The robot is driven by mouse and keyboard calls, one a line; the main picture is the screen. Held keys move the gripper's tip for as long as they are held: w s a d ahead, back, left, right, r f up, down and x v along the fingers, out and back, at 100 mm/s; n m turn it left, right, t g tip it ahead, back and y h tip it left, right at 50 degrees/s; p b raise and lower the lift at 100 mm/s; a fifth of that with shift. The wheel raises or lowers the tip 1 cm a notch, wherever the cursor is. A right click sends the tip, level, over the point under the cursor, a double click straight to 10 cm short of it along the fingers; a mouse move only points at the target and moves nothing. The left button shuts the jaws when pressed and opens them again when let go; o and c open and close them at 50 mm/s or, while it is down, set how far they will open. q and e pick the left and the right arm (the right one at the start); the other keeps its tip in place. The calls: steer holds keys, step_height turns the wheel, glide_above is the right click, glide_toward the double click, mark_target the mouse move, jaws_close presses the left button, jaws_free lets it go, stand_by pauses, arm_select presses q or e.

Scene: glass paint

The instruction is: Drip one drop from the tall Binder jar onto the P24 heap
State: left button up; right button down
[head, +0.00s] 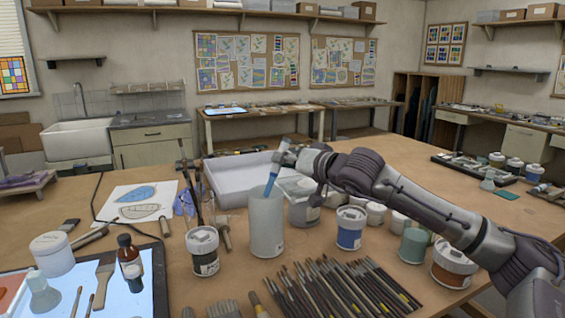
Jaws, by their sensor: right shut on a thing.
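A tall frosted jar (266,228) stands in the middle of the table; I take it as the Binder jar, but no label is readable. My right gripper (284,160) is shut on a slim blue dropper (271,182) above this jar. The dropper is tilted slightly, and its lower end is at the jar's mouth; I cannot tell how far inside it reaches. I cannot make out the P24 heap. My left gripper is not in view.
Lidded paint jars (350,228) stand right of the tall jar, and another jar (203,250) stands left. Many brushes (335,290) lie in front. A white tray (230,185) is behind. A lit pad (150,290) with bottles is at front left.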

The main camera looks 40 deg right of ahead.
mark_target(288, 145)
steer(key=shift+w+d+r+p, duration=0.15)
steer(key=shift+d+r+p, duration=0.4)
steer(key=shift+r+p, duration=0.25)
steer(key=shift+w+d+r+p, duration=0.15)
steer(key=shift+d+r+p, duration=0.35)
steer(key=shift+r+p, duration=0.3)
step_height(288, 145, up, 4)
steer(key=p, duration=0.3)
steer(key=shift+r+p, duration=0.25)
steer(key=shift+p, duration=0.05)
steer(key=shift+f, duration=0.1)
